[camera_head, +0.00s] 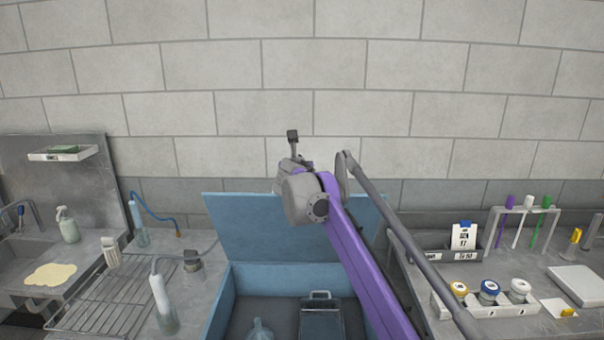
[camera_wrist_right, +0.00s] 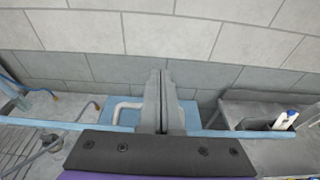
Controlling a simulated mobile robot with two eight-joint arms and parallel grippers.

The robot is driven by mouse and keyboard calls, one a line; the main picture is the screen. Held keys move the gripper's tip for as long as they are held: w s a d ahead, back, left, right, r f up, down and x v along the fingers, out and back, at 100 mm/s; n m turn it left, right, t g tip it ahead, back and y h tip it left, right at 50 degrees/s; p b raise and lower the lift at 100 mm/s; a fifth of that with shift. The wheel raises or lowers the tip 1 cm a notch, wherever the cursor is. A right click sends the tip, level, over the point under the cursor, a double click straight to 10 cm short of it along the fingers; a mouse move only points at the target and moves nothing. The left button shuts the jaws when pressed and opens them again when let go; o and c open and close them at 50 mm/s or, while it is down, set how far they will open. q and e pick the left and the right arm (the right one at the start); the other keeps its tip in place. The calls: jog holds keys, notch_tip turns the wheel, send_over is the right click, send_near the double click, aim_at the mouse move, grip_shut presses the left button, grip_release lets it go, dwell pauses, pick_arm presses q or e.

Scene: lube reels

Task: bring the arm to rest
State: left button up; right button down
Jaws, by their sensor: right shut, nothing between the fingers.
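My right arm, purple and grey, reaches up from the lower right in the head view. Its gripper (camera_head: 292,135) is raised in front of the wall, above the blue open-lidded box (camera_head: 283,228). In the right wrist view the two grey fingers (camera_wrist_right: 163,100) are together with nothing between them. My left arm and gripper are not in view.
A bench with a wire rack (camera_head: 105,303) and bottles stands left. The right bench holds a tray of round-capped containers (camera_head: 489,291), a card holder (camera_head: 463,237) and coloured tubes (camera_head: 521,220). A block wall (camera_head: 310,65) stands behind. A grey rod runs beside my arm.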

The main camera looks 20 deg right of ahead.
jog(key=s+d+f+m+g, duration=0.2)
jog(key=s+f+m, duration=0.4)
jog(key=s+m, duration=0.3)
jog(key=s+d+f+m+g, duration=0.15)
jog(key=s+f+m, duration=0.45)
jog(key=s, duration=0.6)
jog(key=s+a+f+m+g+y, duration=0.2)
jog(key=s+a+f+m, duration=0.1)
jog(key=s+f+m, duration=0.5)
jog(key=s+a+f+m+g+y, duration=0.2)
jog(key=s+f+m, duration=0.7)
jog(key=s+f, duration=0.6)
jog(key=s+a+g, duration=0.1)
jog(key=s, duration=0.1)
jog(key=shift+s+f+m+y, duration=0.3)
jog(key=shift+s, duration=0.1)
jog(key=shift+d, duration=0.1)
